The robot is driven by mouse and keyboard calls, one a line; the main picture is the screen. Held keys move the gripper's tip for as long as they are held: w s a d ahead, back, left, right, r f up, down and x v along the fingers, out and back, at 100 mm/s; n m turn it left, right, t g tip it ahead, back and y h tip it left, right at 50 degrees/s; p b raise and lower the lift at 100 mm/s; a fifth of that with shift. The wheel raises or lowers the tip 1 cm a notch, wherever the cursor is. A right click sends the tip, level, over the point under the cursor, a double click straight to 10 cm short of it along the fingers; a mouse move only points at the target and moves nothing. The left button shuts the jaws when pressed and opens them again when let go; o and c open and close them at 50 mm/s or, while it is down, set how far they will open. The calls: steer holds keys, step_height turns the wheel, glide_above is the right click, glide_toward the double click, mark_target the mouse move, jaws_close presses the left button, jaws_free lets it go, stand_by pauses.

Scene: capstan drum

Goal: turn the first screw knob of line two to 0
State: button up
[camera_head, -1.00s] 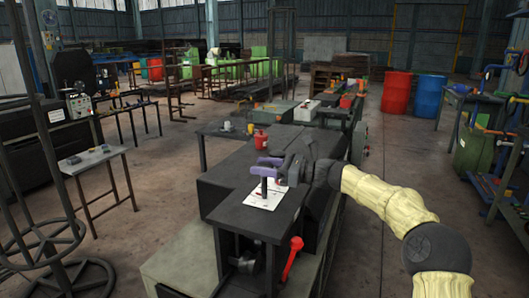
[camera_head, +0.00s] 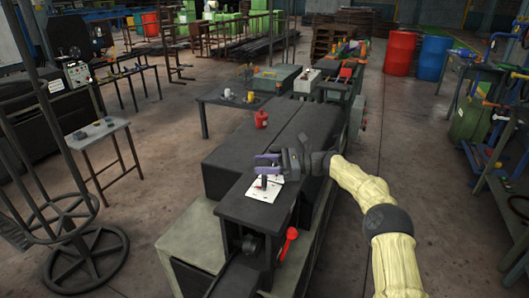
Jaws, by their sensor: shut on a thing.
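A white plate (camera_head: 258,194) with small red and dark marks lies on the dark top of a machine. A short dark post, which looks like the screw knob (camera_head: 263,183), stands upright on it. My gripper (camera_head: 267,164) reaches in from the right, its purple fingers around the top of the post. The jaws are shut on the knob; the fingers hide its upper end. Any line numbers or scale on the plate are too small to read.
A red lever (camera_head: 287,243) sticks out at the machine's front right. A red can (camera_head: 261,119) stands on the dark block behind. A small table (camera_head: 102,134) is at left and a wheeled stand (camera_head: 75,255) at the front left.

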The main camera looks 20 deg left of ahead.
steer(key=shift+s+f+g+p, duration=0.1)
steer(key=shift+f+g+p, duration=0.25)
steer(key=shift+p, duration=0.4)
steer(key=shift+r, duration=0.1)
steer(key=o, duration=1)
steer(key=shift+c, duration=0.2)
steer(key=shift+r+n, duration=0.15)
steer(key=shift+n, duration=0.15)
